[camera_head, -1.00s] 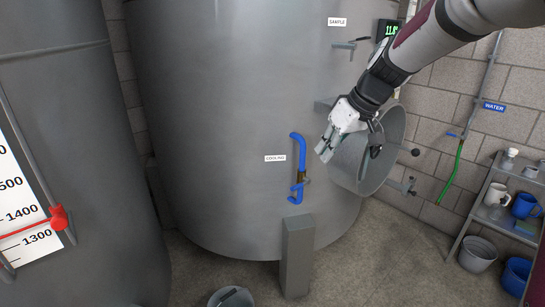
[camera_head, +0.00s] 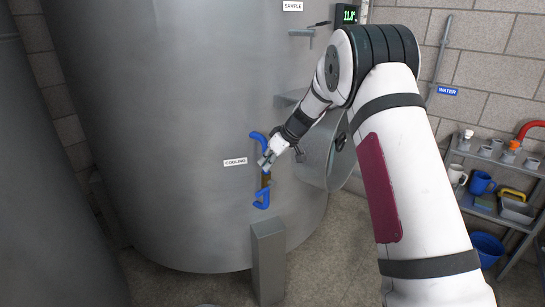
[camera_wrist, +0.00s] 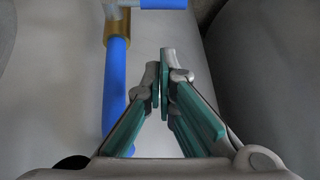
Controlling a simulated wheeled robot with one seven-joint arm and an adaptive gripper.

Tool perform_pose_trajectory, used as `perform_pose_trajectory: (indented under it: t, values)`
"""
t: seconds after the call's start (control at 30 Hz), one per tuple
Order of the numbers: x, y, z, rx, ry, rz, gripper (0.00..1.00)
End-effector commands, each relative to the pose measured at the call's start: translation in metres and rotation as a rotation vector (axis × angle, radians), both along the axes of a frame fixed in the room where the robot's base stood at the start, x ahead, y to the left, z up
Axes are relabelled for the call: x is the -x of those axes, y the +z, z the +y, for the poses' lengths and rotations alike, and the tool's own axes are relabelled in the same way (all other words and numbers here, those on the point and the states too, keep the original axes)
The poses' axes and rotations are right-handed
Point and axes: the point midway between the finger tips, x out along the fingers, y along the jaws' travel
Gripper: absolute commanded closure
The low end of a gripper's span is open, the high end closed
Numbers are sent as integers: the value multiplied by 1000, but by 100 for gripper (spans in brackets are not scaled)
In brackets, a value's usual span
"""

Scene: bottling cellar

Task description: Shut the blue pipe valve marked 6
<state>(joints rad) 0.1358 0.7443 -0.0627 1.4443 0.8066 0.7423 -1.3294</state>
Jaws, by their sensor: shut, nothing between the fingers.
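The blue pipe (camera_head: 261,199) sits on the front of the big grey tank, next to a COOLING label. Its brass valve body (camera_head: 265,181) shows just below my gripper; no number 6 is readable. In the wrist view the blue pipe (camera_wrist: 116,75) runs up to the brass body (camera_wrist: 117,27). A blue bar (camera_wrist: 163,4) sticks out to the right at the top edge; I cannot tell whether it is the handle. My gripper (camera_head: 264,163) is shut and empty. In the wrist view its fingertips (camera_wrist: 160,78) are right of the pipe, seemingly apart from it.
A round open hatch door (camera_head: 328,152) stands out from the tank right of my gripper. A grey post (camera_head: 268,262) rises below the pipe. A sample tap (camera_head: 309,31) is higher up. A shelf (camera_head: 503,165) with mugs stands at the right, with floor between.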

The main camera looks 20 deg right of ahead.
Motion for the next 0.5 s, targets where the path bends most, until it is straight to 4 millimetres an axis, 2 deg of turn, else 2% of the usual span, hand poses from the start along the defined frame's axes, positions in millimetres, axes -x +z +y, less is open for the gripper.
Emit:
perform_pose_trajectory:
  t: [0.03,0.17,0.3,0.5]
  values:
    - [-4,-11,5,0,2,5,100]
    - [-14,-30,14,1,1,3,100]
    - [-10,-50,13,1,-2,4,100]
    - [-7,-66,12,0,-1,1,100]
